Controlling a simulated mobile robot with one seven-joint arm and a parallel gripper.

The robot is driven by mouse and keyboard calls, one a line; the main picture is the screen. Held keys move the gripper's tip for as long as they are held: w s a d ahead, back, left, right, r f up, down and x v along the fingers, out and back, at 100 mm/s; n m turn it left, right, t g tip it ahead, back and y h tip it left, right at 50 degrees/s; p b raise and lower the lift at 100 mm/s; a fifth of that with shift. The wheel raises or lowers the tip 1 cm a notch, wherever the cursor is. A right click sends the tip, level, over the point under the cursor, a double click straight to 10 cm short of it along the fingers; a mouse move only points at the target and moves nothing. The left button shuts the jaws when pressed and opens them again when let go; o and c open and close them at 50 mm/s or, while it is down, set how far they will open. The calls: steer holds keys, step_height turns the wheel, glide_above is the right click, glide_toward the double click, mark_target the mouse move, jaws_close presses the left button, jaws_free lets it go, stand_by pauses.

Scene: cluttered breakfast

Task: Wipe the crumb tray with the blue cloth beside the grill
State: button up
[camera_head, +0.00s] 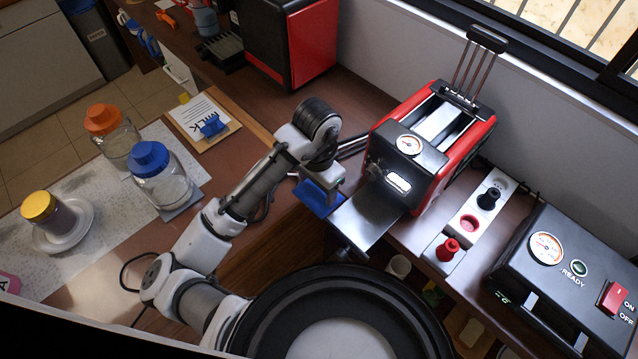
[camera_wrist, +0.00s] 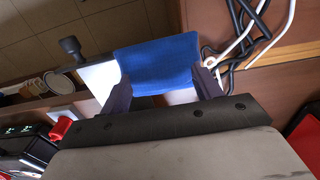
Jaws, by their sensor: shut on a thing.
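My gripper (camera_head: 322,188) is shut on the blue cloth (camera_wrist: 155,66). The cloth spans between both fingers in the wrist view, and its blue edge shows under the gripper in the head view (camera_head: 312,198). The metal crumb tray (camera_head: 366,216) sticks out from the front of the red toaster-like appliance (camera_head: 463,140). The cloth is beside the tray's left edge in the head view. In the wrist view a bright flat surface, which looks like the tray (camera_wrist: 100,77), shows behind the cloth. I cannot tell whether the cloth touches it.
A white socket strip (camera_head: 470,222) with red and black plugs lies right of the tray. A black grill-like appliance (camera_head: 565,285) stands at the right. Jars with orange (camera_head: 104,119) and blue (camera_head: 150,160) lids stand left. Cables (camera_wrist: 245,40) lie near the gripper.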

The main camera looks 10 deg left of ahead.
steer(key=shift+r+p, duration=1.9)
steer(key=shift+r, duration=0.6)
